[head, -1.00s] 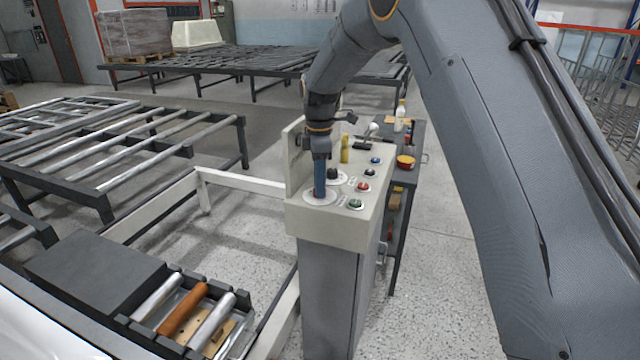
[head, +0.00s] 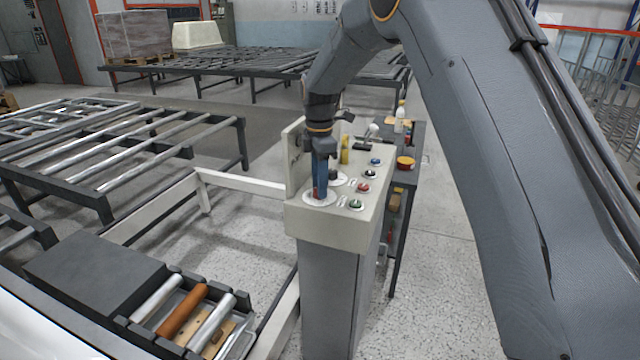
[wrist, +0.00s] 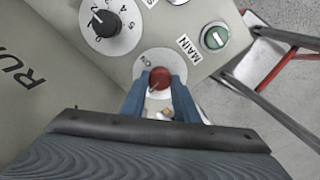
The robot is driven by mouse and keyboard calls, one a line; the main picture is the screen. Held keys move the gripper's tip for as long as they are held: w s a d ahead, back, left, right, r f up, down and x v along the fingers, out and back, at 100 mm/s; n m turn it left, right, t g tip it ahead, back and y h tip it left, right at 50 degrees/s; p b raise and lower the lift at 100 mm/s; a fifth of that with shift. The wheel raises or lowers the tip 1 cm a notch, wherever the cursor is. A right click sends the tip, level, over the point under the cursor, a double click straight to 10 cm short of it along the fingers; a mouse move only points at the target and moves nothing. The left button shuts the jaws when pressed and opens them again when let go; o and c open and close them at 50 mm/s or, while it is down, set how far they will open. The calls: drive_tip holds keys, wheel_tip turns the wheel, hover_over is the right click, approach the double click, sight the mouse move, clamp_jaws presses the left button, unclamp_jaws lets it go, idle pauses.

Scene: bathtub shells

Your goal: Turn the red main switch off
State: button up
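The red main switch (wrist: 160,77) is a round red knob on a pale round plate (wrist: 148,62), next to a "MAIN" label in the wrist view. In the head view, a bit of its red (head: 316,193) shows low between the fingers, at the near left of the control panel's top. My gripper (wrist: 160,84) has its blue fingers down on both sides of the knob, seemingly touching it. The gripper also shows in the head view (head: 320,190), pointing down at the plate. The fingers hide part of the plate and its markings.
The control panel (head: 327,229) also carries a black rotary selector (wrist: 104,23), a green button (wrist: 214,38) and other buttons close to my gripper. A raised panel wall (head: 296,155) stands at the left. A cart (head: 409,178) with bottles stands behind it.

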drive_tip(key=o, duration=0.4)
drive_tip(key=shift+o, duration=0.2)
drive_tip(key=shift+r, duration=0.1)
wheel_tip(320, 180, up, 7)
drive_tip(key=shift+f+b, duration=0.2)
drive_tip(key=shift+b, duration=0.65)
drive_tip(key=shift+r, duration=0.55)
